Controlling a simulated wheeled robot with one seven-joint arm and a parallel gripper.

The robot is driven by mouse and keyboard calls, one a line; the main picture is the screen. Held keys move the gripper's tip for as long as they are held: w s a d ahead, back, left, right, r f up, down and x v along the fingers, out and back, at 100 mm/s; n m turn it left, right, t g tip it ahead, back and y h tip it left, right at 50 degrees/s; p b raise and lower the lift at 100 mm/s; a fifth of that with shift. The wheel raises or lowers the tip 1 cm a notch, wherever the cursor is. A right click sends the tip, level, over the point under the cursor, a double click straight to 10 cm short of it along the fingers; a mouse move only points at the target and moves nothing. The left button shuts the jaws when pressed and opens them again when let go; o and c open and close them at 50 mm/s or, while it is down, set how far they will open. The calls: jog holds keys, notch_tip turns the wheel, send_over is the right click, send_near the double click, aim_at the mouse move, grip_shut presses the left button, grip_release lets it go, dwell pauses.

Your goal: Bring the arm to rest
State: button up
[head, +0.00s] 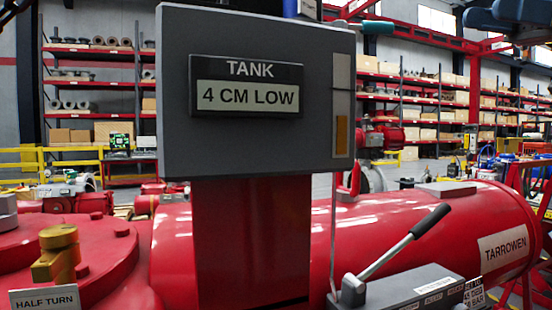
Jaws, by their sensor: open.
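My gripper is not clearly in view. A grey box (250,150) stands in the middle on a red column (252,240). Its sign (247,87) reads "TANK 4 CM LOW". A hand lever (405,240) with a black grip slants up to the right from a grey block (415,290) at the bottom. A yellow-brass knob (58,255) sits on the red housing (110,265) at the left, above a plate (44,299) reading "HALF TURN". A red cylinder (400,235) lies behind, with a label (502,246) reading "TARROWEN".
A dark blue shape (510,17) cuts into the top right corner; I cannot tell what it is. Red shelves (413,85) with boxes stand far back. Yellow railings (55,155) are at the left.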

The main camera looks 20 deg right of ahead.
jog(key=w+a+f+m+t+h, duration=0.15)
jog(key=w+f+m+t, duration=0.45)
jog(key=f, duration=0.7)
jog(key=w+a+f+m+t+h, duration=0.1)
jog(key=w+f+m+t+h, duration=0.25)
jog(key=w+f+m, duration=0.7)
jog(key=s+a+f+m+t+h, duration=0.1)
jog(key=s+a+f+m+h, duration=0.1)
jog(key=f, duration=0.7)
jog(key=s+a+f+m+h, duration=0.1)
jog(key=s+a+f+h, duration=0.15)
jog(key=f, duration=0.55)
jog(key=s+a+f+m+t+h, duration=0.1)
jog(key=f+m+h, duration=0.15)
jog(key=f, duration=0.65)
jog(key=s+a+f+g+h, duration=0.1)
jog(key=s+a+f+h, duration=0.2)
jog(key=s+f, duration=0.5)
jog(key=s+a+f+g+h, duration=0.1)
jog(key=s+a+f+h, duration=0.2)
jog(key=s+f, duration=0.5)
jog(key=s+a+r+n, duration=0.2)
jog(key=s+r, duration=0.2)
jog(key=s, duration=0.8)
jog(key=s+a+r+n, duration=0.3)
jog(key=s+r, duration=0.1)
jog(key=s, duration=0.9)
jog(key=shift+r, duration=0.15)
jog(key=shift+s+g, duration=0.1)
jog(key=shift+g, duration=0.15)
